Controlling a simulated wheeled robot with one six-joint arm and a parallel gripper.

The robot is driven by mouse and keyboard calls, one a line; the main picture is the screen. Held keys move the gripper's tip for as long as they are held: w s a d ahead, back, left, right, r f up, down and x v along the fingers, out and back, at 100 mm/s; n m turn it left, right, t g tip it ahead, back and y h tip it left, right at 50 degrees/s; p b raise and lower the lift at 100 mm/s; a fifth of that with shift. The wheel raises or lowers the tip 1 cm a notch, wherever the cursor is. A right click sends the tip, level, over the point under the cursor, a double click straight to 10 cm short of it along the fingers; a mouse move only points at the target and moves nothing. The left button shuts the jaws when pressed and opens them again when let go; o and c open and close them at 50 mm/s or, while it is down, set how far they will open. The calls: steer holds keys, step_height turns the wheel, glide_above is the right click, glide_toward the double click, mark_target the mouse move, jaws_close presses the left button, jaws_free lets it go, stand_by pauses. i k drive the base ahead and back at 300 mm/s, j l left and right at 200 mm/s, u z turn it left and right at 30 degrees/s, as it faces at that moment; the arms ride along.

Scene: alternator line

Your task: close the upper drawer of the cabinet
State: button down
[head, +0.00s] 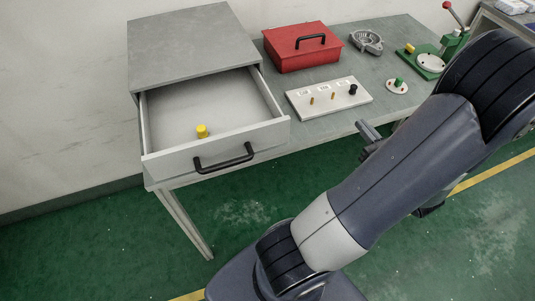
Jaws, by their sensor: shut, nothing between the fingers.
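The grey cabinet (190,45) stands on the left end of the workbench. Its upper drawer (175,163) is pulled well out toward the front. The drawer has a black bar handle (224,159) on its front panel. A small yellow cylinder (202,131) stands inside it, near the front panel. My gripper (368,132) shows only in part behind my arm, to the right of the drawer and in front of the bench edge. It is shut and apart from the drawer and handle. The rest of it is hidden by my arm.
On the bench are a red toolbox (302,48), a light panel with pegs (328,99), a metal housing (367,42), a small round piece with a green knob (398,86) and a green fixture (430,62). The floor before the drawer is clear.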

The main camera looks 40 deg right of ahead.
mark_target(240, 113)
steer(key=j, duration=0.65)
steer(key=k+j+z, duration=0.1)
steer(key=j, duration=0.5)
